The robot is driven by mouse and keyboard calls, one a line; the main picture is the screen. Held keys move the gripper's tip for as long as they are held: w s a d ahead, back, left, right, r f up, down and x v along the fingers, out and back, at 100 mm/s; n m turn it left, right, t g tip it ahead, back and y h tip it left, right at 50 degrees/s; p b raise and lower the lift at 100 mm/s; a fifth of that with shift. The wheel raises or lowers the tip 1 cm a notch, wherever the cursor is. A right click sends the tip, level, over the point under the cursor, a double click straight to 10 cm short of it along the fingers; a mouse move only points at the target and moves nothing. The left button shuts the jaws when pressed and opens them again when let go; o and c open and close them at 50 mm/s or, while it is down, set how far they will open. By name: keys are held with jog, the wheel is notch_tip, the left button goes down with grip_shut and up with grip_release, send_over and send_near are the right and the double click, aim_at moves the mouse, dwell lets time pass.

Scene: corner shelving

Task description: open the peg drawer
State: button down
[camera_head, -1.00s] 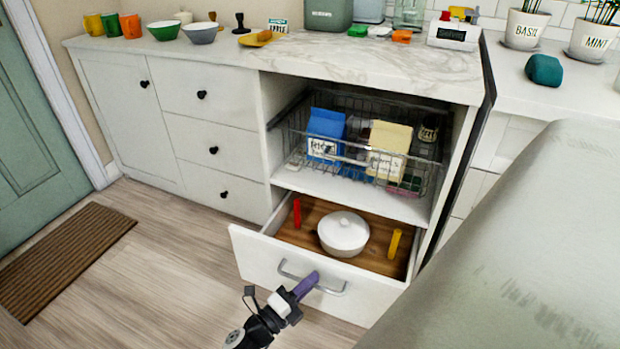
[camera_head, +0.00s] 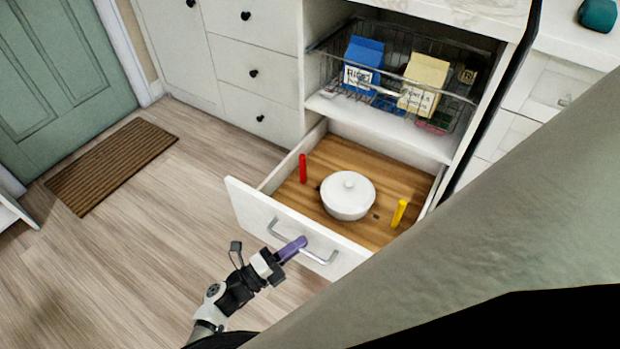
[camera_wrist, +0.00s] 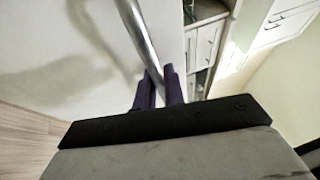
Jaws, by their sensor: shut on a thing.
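The peg drawer (camera_head: 300,227) is pulled out from the bottom of the cabinet, with its wooden pegboard floor (camera_head: 335,157) exposed. Inside stand a red peg (camera_head: 302,168), a yellow peg (camera_head: 399,213) and a white lidded pot (camera_head: 347,198) between them. My gripper (camera_head: 291,249) is at the drawer's metal bar handle (camera_head: 318,256), its purple fingers closed around the bar. In the wrist view the handle (camera_wrist: 139,38) runs down between the fingers of my gripper (camera_wrist: 159,86). The fingertips partly hide the bar.
Above the drawer, a wire basket (camera_head: 335,75) holds a blue carton (camera_head: 363,62) and a cream carton (camera_head: 425,84). Closed drawers (camera_head: 250,75) stand to the left. Wooden floor (camera_head: 180,215) in front is clear up to a brown doormat (camera_head: 112,165).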

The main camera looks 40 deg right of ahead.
jog(key=shift+s+a, duration=0.2)
jog(key=shift+a, duration=0.5)
jog(key=c, duration=1.5)
grip_release()
jog(key=a+f, duration=0.2)
jog(key=a, duration=1.1)
jog(key=shift+a+f+b, duration=0.25)
jog(key=shift+a+b, duration=0.05)
jog(key=shift+a, duration=0.05)
